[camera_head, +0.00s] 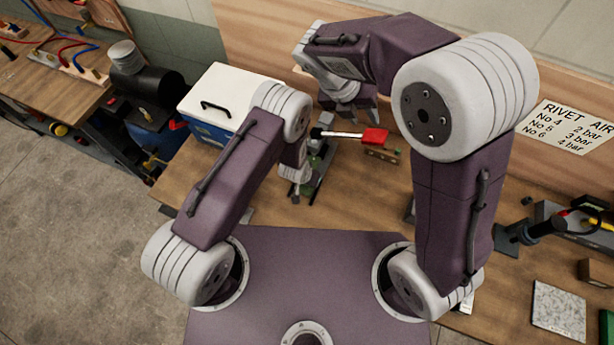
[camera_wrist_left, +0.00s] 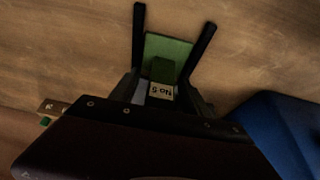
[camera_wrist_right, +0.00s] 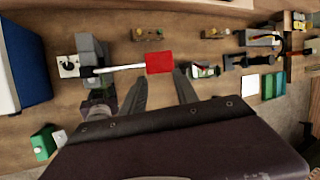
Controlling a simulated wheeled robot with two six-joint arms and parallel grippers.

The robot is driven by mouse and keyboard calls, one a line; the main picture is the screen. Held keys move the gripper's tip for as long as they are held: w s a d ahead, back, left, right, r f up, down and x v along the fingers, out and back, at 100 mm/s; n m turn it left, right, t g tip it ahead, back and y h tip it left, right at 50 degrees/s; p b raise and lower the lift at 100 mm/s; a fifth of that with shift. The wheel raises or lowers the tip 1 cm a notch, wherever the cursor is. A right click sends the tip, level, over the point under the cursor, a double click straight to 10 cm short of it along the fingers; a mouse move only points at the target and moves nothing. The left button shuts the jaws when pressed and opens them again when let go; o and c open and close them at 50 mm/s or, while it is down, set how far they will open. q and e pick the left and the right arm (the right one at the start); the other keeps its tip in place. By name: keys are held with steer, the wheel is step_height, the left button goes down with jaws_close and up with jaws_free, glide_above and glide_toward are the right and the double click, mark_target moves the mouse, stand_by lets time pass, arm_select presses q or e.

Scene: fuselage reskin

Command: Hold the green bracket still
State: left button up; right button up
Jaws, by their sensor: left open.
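The green bracket (camera_wrist_left: 178,48) shows in the left wrist view as a flat green plate with a darker raised block and a pale label reading "No 5". My left gripper (camera_wrist_left: 174,18) is open, with one finger on each side of the bracket. A gap shows along at least part of the fingers, and I cannot tell whether they touch it. My right gripper (camera_wrist_right: 160,77) is open and empty, over the bench near a red block (camera_wrist_right: 160,62) on a white rod.
A blue box with a white lid (camera_head: 232,98) stands left of the grippers. The red block also shows in the head view (camera_head: 375,137). A rivet air sign (camera_head: 568,128) is on the back wall. A pale speckled plate (camera_head: 559,311) lies on the right of the bench.

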arm_select(q)
jaws_close()
arm_select(e)
steer(key=c, duration=0.3)
steer(key=shift+s+a+f+m+g+y, duration=0.2)
steer(key=shift+s+a+g+y, duration=0.15)
steer(key=shift+a, duration=0.25)
steer(key=shift+s+a+f+m+g+y, duration=0.15)
steer(key=shift+s+a+m+y, duration=0.1)
steer(key=shift+s+a, duration=0.25)
jaws_close()
arm_select(q)
steer(key=shift+a, duration=0.1)
arm_select(e)
steer(key=w+d+r+m+g+y, duration=0.1)
steer(key=w+d+m+y, duration=0.3)
steer(key=d+m, duration=0.35)
steer(key=shift+f, duration=3.1)
